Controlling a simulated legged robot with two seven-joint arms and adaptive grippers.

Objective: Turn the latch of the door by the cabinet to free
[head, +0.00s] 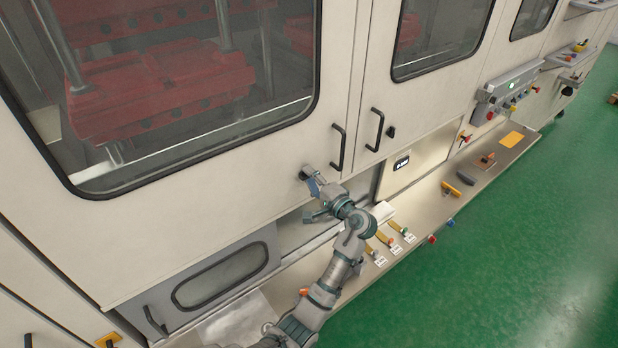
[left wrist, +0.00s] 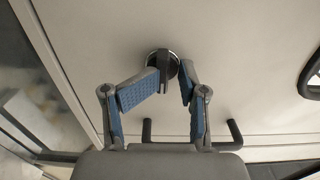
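The latch (head: 304,175) is a small dark knob on the lower right of the large cream windowed door (head: 230,185). In the left wrist view the latch (left wrist: 164,62) is a round dark disc with a grey bar across it, upright in the picture. My left gripper (head: 314,186) is at the latch. In the wrist view its blue-padded fingers (left wrist: 172,80) stand on both sides of the bar. The left finger is very close to it, and a gap shows by the right finger. Contact is unclear. My right gripper is not in view.
Black bar handles (head: 338,147) and (head: 375,130) flank the door seam, with another dark latch (head: 391,132) on the neighbouring door. A ledge (head: 478,180) below carries tools and tagged items. A control box (head: 512,86) is at upper right. The green floor (head: 500,255) is clear.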

